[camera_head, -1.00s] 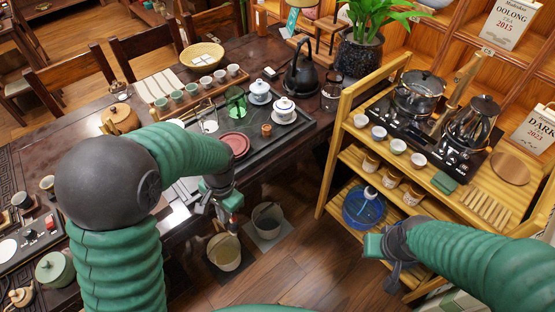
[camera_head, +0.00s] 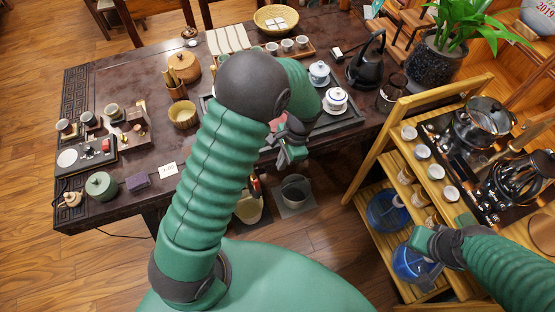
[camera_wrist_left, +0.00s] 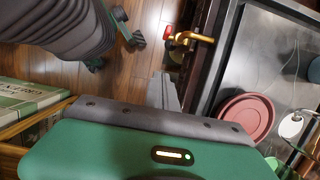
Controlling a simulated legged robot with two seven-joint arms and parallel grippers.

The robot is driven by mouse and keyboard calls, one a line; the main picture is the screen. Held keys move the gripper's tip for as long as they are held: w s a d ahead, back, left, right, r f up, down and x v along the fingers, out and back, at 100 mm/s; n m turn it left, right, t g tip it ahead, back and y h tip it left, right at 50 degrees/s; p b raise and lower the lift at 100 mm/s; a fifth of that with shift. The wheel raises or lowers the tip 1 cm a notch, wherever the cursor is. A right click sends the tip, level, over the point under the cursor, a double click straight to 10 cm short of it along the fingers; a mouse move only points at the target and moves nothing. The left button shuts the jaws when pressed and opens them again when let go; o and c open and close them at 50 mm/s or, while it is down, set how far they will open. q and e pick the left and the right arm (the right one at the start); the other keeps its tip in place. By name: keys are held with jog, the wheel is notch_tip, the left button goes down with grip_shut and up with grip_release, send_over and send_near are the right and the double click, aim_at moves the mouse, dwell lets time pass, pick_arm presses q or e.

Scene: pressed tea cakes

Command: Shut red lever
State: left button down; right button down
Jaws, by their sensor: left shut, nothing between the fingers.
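The red lever (camera_wrist_left: 168,33) sits on a brass tap (camera_wrist_left: 195,38) at the table's edge in the left wrist view. In the head view a small red lever shape (camera_head: 256,187) shows beside my left forearm, above a bucket (camera_head: 249,209); my arm hides part of the tap. My left gripper (camera_head: 290,154) is shut and empty, right of the lever and apart from it, near the tea tray's front edge. Its grey fingers (camera_wrist_left: 165,95) point toward the tap in the wrist view. My right gripper (camera_head: 422,243) is by the wooden shelf, its jaw gap unclear.
A dark tea tray (camera_head: 345,122) carries lidded white cups, and red saucers (camera_wrist_left: 245,118) lie on it in the wrist view. A second bucket (camera_head: 296,190) stands on the floor. The wooden shelf (camera_head: 372,140) with kettles is at right. Floor between is free.

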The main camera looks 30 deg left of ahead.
aim_at(257, 186)
pick_arm(q)
jog(key=s+a+f, duration=0.3)
jog(key=s+f, duration=0.1)
jog(key=f, duration=0.2)
jog(key=shift+s+a, duration=0.15)
jog(key=shift+a, duration=0.1)
jog(key=shift+a, duration=0.1)
